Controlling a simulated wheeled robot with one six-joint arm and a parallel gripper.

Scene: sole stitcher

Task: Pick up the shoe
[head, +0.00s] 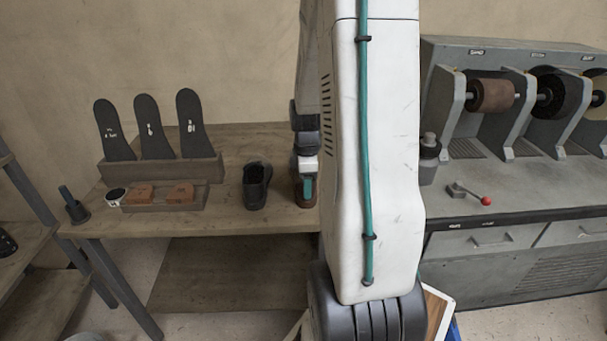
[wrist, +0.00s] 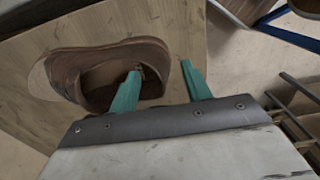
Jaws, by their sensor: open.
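A brown shoe (wrist: 82,65) sits on the wooden table, its opening facing up, in the wrist view. My gripper (wrist: 160,70) is open, with two teal fingers. The left finger reaches over or into the shoe's opening, and the right finger is just outside its right end. I cannot tell whether either finger touches the shoe. In the head view the brown shoe (head: 306,201) is mostly hidden behind my gripper (head: 307,187). A second, black shoe (head: 256,187) stands on the table just left of it.
Left on the table (head: 228,200) are a rack (head: 160,168) with dark sole shapes, a tray (head: 165,207) with brown blocks, a white round container (head: 116,196) and a dark tool in a stand (head: 77,211). A grinding machine (head: 520,190) stands right. My arm hides the middle.

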